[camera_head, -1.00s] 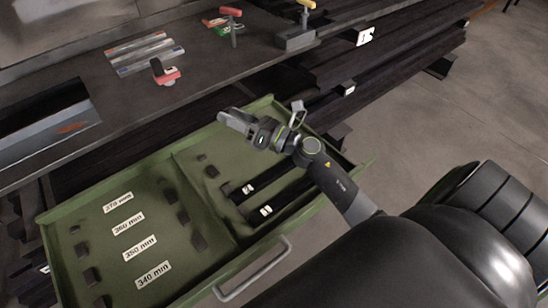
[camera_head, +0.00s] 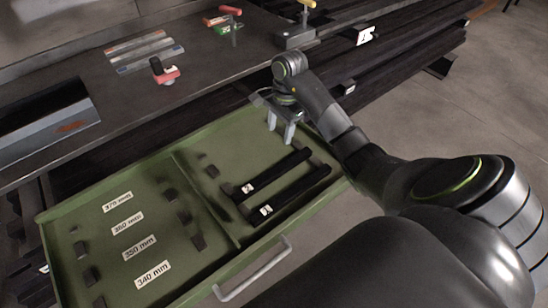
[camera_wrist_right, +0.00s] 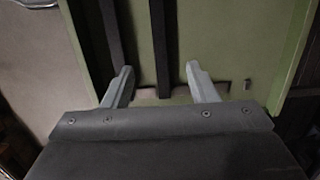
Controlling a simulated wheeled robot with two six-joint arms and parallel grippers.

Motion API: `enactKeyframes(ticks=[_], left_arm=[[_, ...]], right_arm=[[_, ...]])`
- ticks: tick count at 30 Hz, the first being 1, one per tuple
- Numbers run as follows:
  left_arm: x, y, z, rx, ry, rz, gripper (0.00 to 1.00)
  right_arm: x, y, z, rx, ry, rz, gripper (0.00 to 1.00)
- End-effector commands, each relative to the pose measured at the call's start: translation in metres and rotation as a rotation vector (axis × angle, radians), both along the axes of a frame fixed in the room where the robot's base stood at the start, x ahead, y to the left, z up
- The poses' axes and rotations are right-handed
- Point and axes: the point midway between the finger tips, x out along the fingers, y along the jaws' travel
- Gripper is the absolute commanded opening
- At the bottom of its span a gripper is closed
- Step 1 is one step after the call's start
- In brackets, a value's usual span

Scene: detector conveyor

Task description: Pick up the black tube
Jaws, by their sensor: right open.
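Two black tubes lie side by side in the right compartment of the green drawer (camera_head: 215,138). The farther black tube (camera_head: 272,172) and the nearer black tube (camera_head: 292,195) each have a white label at the left end. My right gripper (camera_head: 281,138) is open and empty, pointing down over the drawer by the far tube's right end. In the right wrist view, my right gripper (camera_wrist_right: 160,82) has one black tube (camera_wrist_right: 159,40) running between its fingers, apart from both. The other black tube (camera_wrist_right: 112,35) lies left of it, near the left finger. My left gripper is out of view.
The drawer's left compartment has length labels (camera_head: 140,246) and dark holders. A drawer handle (camera_head: 252,272) sits at the front. The workbench (camera_head: 215,60) behind holds a red-and-black tool (camera_head: 165,72), metal strips (camera_head: 145,53) and a grey block with a yellow handle (camera_head: 295,37).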

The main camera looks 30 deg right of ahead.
Motion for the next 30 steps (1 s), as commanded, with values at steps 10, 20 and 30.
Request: enactKeyframes(ticks=[10, 20, 30], left_arm=[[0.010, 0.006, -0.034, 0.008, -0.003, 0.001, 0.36], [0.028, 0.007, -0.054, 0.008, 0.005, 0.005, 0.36], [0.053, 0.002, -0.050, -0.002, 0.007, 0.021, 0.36]], right_arm=[[-0.001, 0.003, -0.044, -0.004, 0.005, 0.000, 0.53], [-0.001, 0.009, -0.083, -0.002, 0.004, -0.001, 0.53], [-0.002, 0.012, -0.105, -0.003, 0.004, -0.001, 0.53]])
